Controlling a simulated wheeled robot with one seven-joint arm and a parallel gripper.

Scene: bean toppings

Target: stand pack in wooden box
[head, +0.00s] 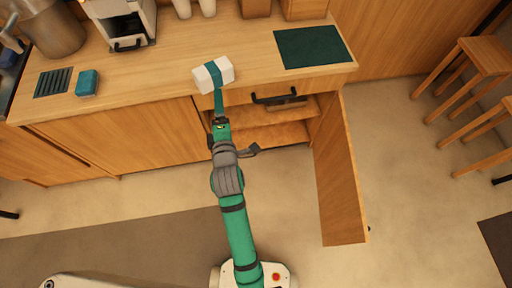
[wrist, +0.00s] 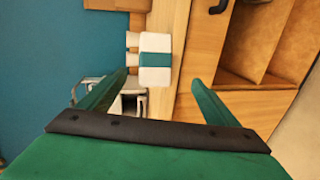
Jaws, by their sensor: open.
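The pack (head: 202,80) is a white block with a teal band around its middle. It appears at the front edge of the counter in the head view. In the wrist view the pack (wrist: 155,74) is ahead of my gripper (wrist: 160,78), between the two green fingers in the picture, with clear space on both sides. My gripper (head: 218,94) is open and empty, just in front of the pack in the head view. Two brown wooden boxes (head: 256,8) (head: 305,9) stand at the back of the counter, cut off by the top edge. Their insides do not show.
A dark green mat (head: 312,47) lies on the counter to the right. A coffee machine (head: 121,24), white cups and a teal sponge (head: 87,83) are to the left. Below, an open cupboard door (head: 340,175) juts into the room. Stools (head: 482,57) stand far right.

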